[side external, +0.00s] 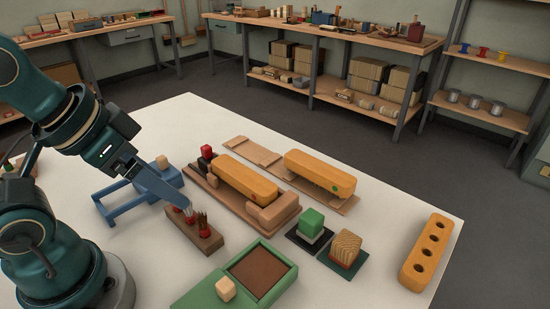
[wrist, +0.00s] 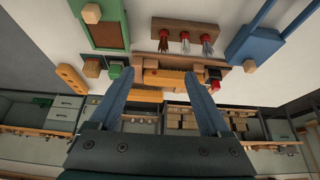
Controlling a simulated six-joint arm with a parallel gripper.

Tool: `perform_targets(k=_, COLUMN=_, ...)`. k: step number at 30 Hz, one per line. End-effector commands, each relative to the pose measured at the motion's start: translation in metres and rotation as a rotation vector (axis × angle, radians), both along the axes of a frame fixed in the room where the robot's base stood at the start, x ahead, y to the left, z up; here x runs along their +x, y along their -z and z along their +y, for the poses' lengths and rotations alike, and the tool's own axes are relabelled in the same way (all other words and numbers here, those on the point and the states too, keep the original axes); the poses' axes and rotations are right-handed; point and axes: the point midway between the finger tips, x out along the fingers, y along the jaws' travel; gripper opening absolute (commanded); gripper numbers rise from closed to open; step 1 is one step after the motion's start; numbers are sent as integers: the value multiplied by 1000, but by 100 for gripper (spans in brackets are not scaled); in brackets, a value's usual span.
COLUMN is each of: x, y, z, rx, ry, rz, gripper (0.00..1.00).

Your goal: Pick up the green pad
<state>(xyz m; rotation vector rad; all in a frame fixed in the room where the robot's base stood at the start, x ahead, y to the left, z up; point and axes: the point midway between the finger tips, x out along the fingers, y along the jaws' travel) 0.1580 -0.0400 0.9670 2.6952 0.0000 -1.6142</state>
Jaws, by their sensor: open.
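The green pad (side external: 312,220) is a small green block on top of a pale block, on a dark square base at the right of the middle of the white table. In the wrist view the green pad (wrist: 114,71) shows just left of my left finger's tip. My gripper (side external: 184,205) hangs near the wooden tuft block, well to the left of the pad and apart from it. The wrist view shows the fingers of my gripper (wrist: 158,73) spread apart with nothing held between them.
A wooden block with red-based tufts (side external: 196,229) stands under my gripper. A fixture holds an orange brush body (side external: 245,177), with another orange body (side external: 319,170) behind. A bristle block (side external: 346,247) neighbours the pad. A green tray (side external: 284,284) and drilled orange bar (side external: 425,252) stand nearer.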

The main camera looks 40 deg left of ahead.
Motion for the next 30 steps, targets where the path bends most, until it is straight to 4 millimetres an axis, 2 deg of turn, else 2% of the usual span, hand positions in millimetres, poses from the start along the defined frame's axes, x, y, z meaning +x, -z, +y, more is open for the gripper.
perform_targets(k=11, x=5, y=-5, z=2, rx=-21, ry=-54, rz=-29, gripper=80)
perform_targets(k=15, x=36, y=-29, z=5, rx=-47, ry=-137, rz=-105, gripper=80)
perform_targets(k=21, x=83, y=-43, z=-4, rx=-75, ry=-179, rz=-125, gripper=80)
perform_targets(k=26, x=126, y=-37, z=-25, rx=-89, ry=-179, rz=-112, gripper=80)
perform_targets(k=30, x=159, y=-18, z=-51, rx=-91, ry=-159, rz=-84, gripper=80)
